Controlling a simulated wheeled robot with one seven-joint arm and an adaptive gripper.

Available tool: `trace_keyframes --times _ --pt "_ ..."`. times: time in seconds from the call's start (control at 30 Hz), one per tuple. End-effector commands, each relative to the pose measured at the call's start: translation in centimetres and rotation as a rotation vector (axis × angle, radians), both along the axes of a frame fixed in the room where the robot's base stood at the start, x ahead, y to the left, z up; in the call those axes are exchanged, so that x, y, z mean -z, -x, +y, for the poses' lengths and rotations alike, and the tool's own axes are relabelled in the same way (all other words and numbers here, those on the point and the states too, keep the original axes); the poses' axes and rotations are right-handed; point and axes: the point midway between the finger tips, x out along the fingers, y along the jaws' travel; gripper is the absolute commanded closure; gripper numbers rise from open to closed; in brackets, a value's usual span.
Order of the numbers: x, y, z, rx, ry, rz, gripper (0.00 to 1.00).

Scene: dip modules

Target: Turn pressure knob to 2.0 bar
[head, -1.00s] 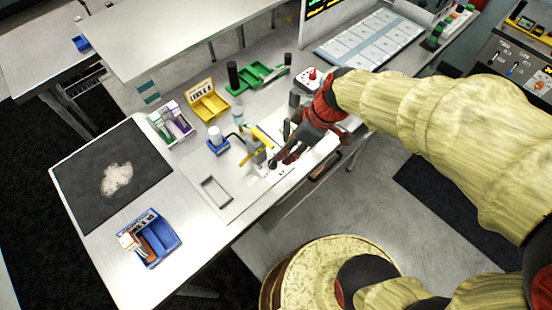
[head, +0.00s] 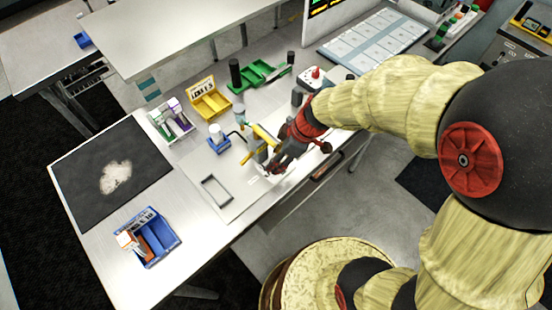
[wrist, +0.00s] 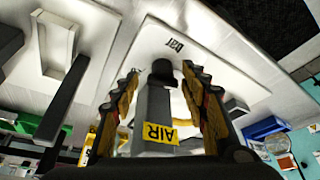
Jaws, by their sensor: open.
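In the wrist view a grey upright block (wrist: 155,105) carries a yellow AIR label (wrist: 160,134), which appears upside down. A dark round knob (wrist: 162,71) is at its far end, near the printed word "bar" (wrist: 175,45) on a white plate. My gripper (wrist: 160,74) is open, with one finger on each side of the block and knob. I cannot tell whether either finger touches the knob. In the head view my gripper (head: 272,168) is low over the bench, beside the yellow part of the fixture (head: 262,137). The knob is hidden there, and no pressure reading is legible.
A blue holder with a white-topped bottle (head: 217,142) stands left of the fixture. A grey rectangular frame (head: 216,191) lies on the white plate. Yellow (head: 211,103) and green (head: 262,74) trays are behind. The bench's front left has a blue bin (head: 160,245).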

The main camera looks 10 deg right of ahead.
Motion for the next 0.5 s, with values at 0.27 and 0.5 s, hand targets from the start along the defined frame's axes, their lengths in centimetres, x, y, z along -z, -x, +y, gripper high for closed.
trace_keyframes --times 0.27,0.5 --pt "0.42 -0.08 0.17 0.001 0.0 0.0 0.55" --pt "0.41 -0.07 0.16 0.001 0.0 0.0 0.65"
